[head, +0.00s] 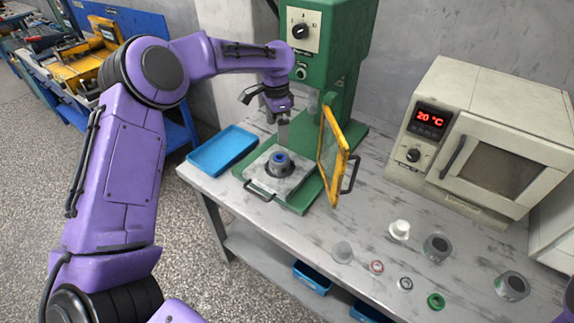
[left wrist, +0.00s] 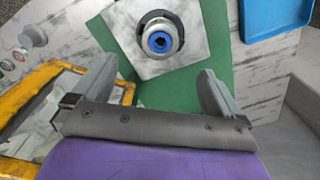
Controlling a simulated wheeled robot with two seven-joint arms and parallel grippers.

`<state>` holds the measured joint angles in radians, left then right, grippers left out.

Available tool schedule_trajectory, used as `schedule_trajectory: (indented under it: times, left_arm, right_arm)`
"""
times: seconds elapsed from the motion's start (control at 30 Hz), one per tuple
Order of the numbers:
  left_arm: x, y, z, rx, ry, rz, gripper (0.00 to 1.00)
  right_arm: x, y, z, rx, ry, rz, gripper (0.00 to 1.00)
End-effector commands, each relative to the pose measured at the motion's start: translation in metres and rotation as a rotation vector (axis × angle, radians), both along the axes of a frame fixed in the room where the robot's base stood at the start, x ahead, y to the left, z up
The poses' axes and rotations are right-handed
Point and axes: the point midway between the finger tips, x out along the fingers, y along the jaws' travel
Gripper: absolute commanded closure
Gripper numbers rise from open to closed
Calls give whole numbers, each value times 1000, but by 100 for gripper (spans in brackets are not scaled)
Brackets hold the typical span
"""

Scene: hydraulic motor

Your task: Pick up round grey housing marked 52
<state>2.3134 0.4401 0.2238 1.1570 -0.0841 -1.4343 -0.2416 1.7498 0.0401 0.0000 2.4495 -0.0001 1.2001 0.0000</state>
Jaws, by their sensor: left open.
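Two round grey housings lie on the table in the head view, one near the middle right (head: 437,247) and one further right (head: 512,285). Each has a dark opening on top; no number can be read. Another round grey part with a blue ring (head: 280,160) stands on the press plate; it also shows in the left wrist view (left wrist: 159,40), where no marking is legible. My left gripper (head: 283,128) hangs above that part, fingers pointing down. In the left wrist view the gripper (left wrist: 156,88) is open and empty, its fingers wide apart. My right gripper is out of view.
The green press (head: 318,60) stands behind my left gripper, with its yellow-framed guard (head: 322,165) swung open to the right. A blue tray (head: 222,150) lies left. A white part (head: 399,230) and small rings lie in front of the oven (head: 480,145).

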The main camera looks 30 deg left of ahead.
Motion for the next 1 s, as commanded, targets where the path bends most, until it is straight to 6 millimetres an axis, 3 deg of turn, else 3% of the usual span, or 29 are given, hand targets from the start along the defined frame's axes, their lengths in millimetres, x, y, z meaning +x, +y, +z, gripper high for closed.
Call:
schedule_trajectory:
  times: [0.03,0.17,0.73,1.0]
  left_arm:
    - [0,0,-11,-1,-1,1,0]
    - [0,0,-21,-1,1,1,0]
    - [-1,-2,-109,0,1,1,0]
    - [0,-3,-120,0,-3,-1,0]
  right_arm:
    - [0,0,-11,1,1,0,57]
    - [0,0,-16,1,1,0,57]
    - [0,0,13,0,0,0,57]
    - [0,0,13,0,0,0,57]
